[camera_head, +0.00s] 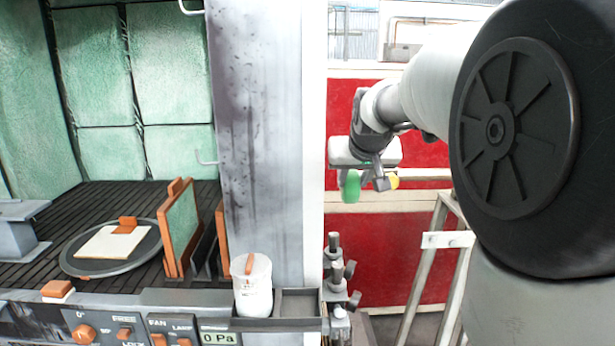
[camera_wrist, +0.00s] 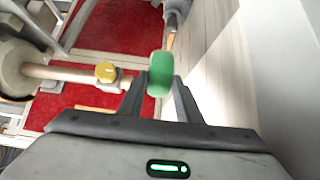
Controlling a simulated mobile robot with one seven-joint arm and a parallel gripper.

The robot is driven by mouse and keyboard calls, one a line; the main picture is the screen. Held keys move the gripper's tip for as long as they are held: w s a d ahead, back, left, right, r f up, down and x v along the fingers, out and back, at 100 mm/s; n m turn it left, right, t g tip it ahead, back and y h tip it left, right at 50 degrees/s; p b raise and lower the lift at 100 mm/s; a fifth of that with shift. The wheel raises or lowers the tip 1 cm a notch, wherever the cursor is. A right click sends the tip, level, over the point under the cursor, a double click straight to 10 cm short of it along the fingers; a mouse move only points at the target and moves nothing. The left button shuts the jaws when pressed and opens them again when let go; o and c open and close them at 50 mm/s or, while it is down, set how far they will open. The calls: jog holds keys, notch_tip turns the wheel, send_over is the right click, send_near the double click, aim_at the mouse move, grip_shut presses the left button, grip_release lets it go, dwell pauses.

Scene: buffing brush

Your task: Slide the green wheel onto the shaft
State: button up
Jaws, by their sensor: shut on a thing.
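The green wheel (camera_wrist: 160,73) is held between the two fingers of my gripper (camera_wrist: 160,92) in the wrist view. In the head view the green wheel (camera_head: 351,187) hangs below my gripper (camera_head: 366,177), right of the white cabinet edge. A metal rod (camera_wrist: 60,73) with a yellow knob (camera_wrist: 105,72) comes in from the left in the wrist view and ends close to the left finger. A second grey shaft (camera_wrist: 172,22) lies beyond the wheel, near the top. The wheel overlaps its line in the picture; I cannot tell whether they touch.
Several grey pegs (camera_head: 336,255) stand at the cabinet's right edge, below the wheel. A white cup (camera_head: 251,284) sits on the front ledge. The cabinet holds a round plate (camera_head: 80,262) and upright orange-edged boards (camera_head: 181,228). A metal frame (camera_head: 447,240) stands at right.

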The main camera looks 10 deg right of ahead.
aim_at(352, 172)
jog(key=shift+w+d+f+p, duration=0.1)
jog(key=shift+w+d+p, duration=0.1)
jog(key=shift+w, duration=0.4)
jog(key=shift+w+d+f+p, duration=0.1)
jog(key=shift+w+f+p, duration=0.1)
jog(key=shift+w, duration=0.45)
jog(key=shift+w+d+f+p, duration=0.1)
jog(key=shift+w+p, duration=0.1)
jog(key=shift+w, duration=0.4)
jog(key=shift+w+d+p, duration=1.3)
jog(key=shift+w+d, duration=0.7)
jog(key=shift+w, duration=0.2)
jog(key=shift+s+d, duration=0.1)
jog(key=shift+d, duration=0.4)
jog(key=o, duration=1.1)
